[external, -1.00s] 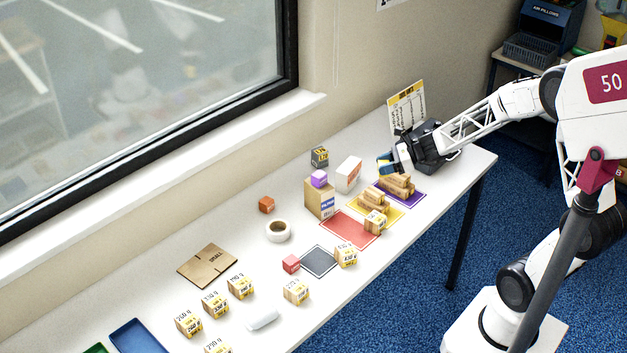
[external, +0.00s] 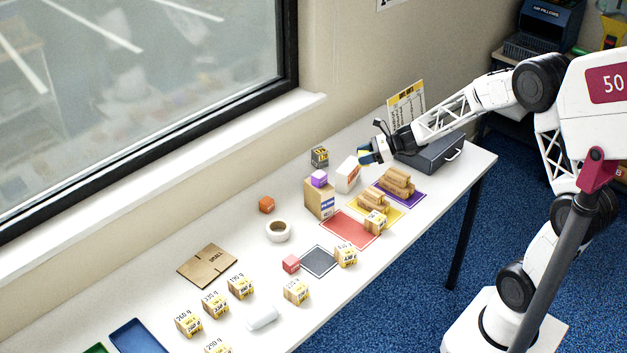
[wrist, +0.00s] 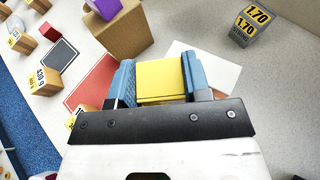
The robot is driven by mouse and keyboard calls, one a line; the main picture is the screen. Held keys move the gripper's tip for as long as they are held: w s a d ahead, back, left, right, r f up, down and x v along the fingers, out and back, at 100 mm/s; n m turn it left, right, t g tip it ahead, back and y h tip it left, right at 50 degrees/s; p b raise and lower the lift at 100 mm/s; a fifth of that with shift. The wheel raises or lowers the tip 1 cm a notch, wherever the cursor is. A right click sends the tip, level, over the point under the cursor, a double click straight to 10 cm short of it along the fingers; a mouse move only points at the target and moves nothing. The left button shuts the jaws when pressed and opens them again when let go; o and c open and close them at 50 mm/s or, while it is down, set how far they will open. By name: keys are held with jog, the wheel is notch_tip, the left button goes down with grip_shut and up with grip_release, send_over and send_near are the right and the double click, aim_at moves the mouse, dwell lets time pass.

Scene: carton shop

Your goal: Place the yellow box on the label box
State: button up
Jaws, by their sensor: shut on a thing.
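The yellow box (wrist: 160,80) is between the blue fingers of my gripper (wrist: 158,82) in the wrist view. My gripper (external: 366,154) is shut on it and holds it raised above the table, just behind and right of the white box with reddish print (external: 348,174). This white box looks like the label box, though its print is too small to read. In the wrist view the white box (wrist: 222,68) is partly hidden behind the yellow box and the right finger.
A brown carton (external: 320,199) with a purple cube (external: 319,178) on top stands left of the white box. A dark weight block (external: 319,156) stands behind. Small cartons lie on coloured mats in front. A dark case (external: 432,155) lies right, beside an upright sign (external: 405,108).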

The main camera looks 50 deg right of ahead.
send_over(349, 165)
jog(key=shift+f, duration=0.3)
jog(key=shift+f, duration=1.75)
jog(key=shift+f, duration=0.2)
jog(key=o, duration=0.9)
jog(key=shift+r, duration=0.2)
